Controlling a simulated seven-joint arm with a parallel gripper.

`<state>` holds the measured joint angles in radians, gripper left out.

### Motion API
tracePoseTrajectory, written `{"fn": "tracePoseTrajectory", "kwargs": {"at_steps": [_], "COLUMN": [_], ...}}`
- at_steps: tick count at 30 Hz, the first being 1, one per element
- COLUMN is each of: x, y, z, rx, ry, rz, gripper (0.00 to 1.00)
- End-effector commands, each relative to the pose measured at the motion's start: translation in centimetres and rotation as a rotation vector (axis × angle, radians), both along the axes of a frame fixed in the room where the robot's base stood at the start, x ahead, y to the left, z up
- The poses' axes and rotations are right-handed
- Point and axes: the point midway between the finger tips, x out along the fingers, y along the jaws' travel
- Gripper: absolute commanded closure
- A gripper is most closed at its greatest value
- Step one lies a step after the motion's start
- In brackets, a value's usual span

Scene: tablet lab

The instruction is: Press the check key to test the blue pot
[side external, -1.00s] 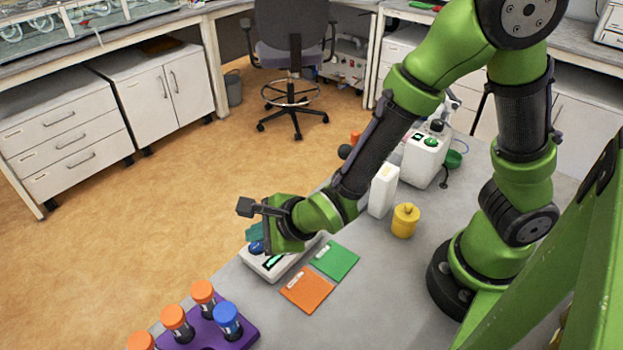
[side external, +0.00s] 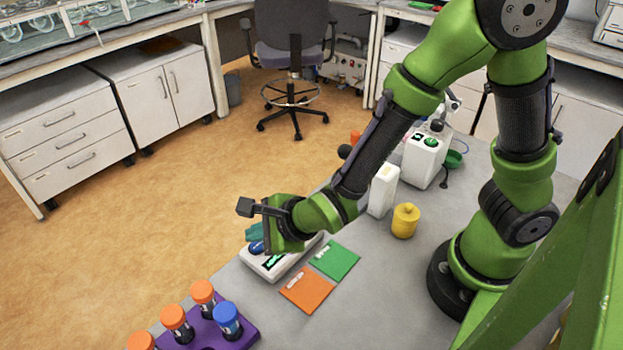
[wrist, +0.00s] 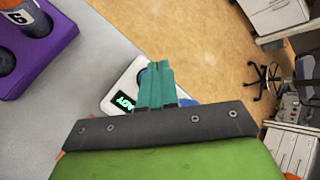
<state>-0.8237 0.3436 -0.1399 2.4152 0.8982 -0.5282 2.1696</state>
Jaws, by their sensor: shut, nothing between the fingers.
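A white tester (side external: 262,268) stands on the bench below my gripper, with a lit display (side external: 274,261). The wrist view shows the tester (wrist: 118,98) too, its display lettering partly covered by my fingers. A blue pot (side external: 256,247) appears at the tester's far-left part; a little blue (wrist: 183,101) also shows behind my fingers in the wrist view. My gripper (wrist: 154,70) has teal fingers, shut together and empty, over the tester. In the side view its fingertips (side external: 252,232) are partly hidden by my wrist. The check key is not distinguishable, and contact with the tester cannot be told.
An orange card (side external: 308,291) and a green card (side external: 335,260) lie beside the tester. A purple rack (side external: 240,338) holds orange-capped and blue-capped tubes at the front. A white bottle (side external: 382,191) and a yellow pot (side external: 404,221) stand behind. The bench edge runs close by.

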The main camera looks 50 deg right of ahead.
Motion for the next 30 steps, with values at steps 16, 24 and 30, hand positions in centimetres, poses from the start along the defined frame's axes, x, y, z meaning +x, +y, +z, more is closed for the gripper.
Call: {"fn": "tracePoseTrajectory", "kwargs": {"at_steps": [16,24,30], "x": [0.0,0.0,0.0], "y": [0.0,0.0,0.0], "z": [-0.9,-1.0,-1.2], "rx": [-0.001,-0.001,-0.001], "ry": [0.0,0.0,0.0], "rz": [0.001,0.001,-0.001], "gripper": [1.0,1.0,1.0]}}
